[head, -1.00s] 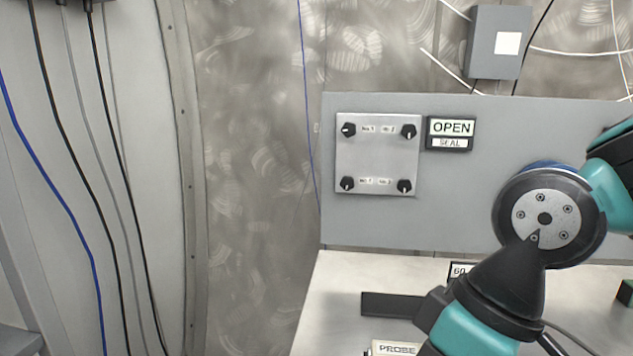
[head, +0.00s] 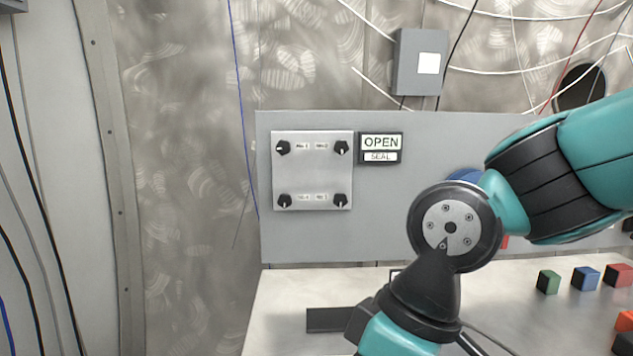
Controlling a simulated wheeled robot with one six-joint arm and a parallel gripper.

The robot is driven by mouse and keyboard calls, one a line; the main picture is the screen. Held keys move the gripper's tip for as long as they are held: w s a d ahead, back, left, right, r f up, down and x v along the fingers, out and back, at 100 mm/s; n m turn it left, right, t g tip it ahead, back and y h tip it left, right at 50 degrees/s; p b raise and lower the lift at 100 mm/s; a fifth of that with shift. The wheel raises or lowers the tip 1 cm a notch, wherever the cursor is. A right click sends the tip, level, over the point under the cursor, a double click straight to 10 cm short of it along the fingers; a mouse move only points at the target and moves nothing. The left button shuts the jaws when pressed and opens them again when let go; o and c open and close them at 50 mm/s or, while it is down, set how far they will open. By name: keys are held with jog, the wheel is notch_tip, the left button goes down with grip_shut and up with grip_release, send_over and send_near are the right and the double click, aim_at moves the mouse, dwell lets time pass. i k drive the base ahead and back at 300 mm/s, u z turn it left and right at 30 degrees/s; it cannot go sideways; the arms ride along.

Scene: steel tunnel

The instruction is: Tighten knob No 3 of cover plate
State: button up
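The cover plate (head: 312,172) is a light grey square on the upright grey panel, with a black knob at each corner. Its small labels are hard to read; the lower right one seems to say No 3. That knob (head: 340,200) has its white mark pointing about down. The upper left knob (head: 284,148) has its mark pointing left. The upper right knob (head: 341,147) and lower left knob (head: 285,201) have marks about down. My arm reaches in from the right, its elbow right of the plate and apart from it. My gripper is out of view, below the frame.
A sign (head: 380,148) reading OPEN and SEAL is right of the plate. A dark flat bar (head: 335,320) lies on the pale bench (head: 280,300). Green (head: 548,282), blue (head: 585,278) and red (head: 618,275) blocks stand at right. A grey box (head: 419,62) hangs above.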

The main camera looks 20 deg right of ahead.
aim_at(340, 200)
jog(key=z, duration=0.55)
jog(key=k, duration=0.65)
jog(key=z, duration=0.7)
jog(key=i, duration=1.05)
jog(key=u, duration=0.7)
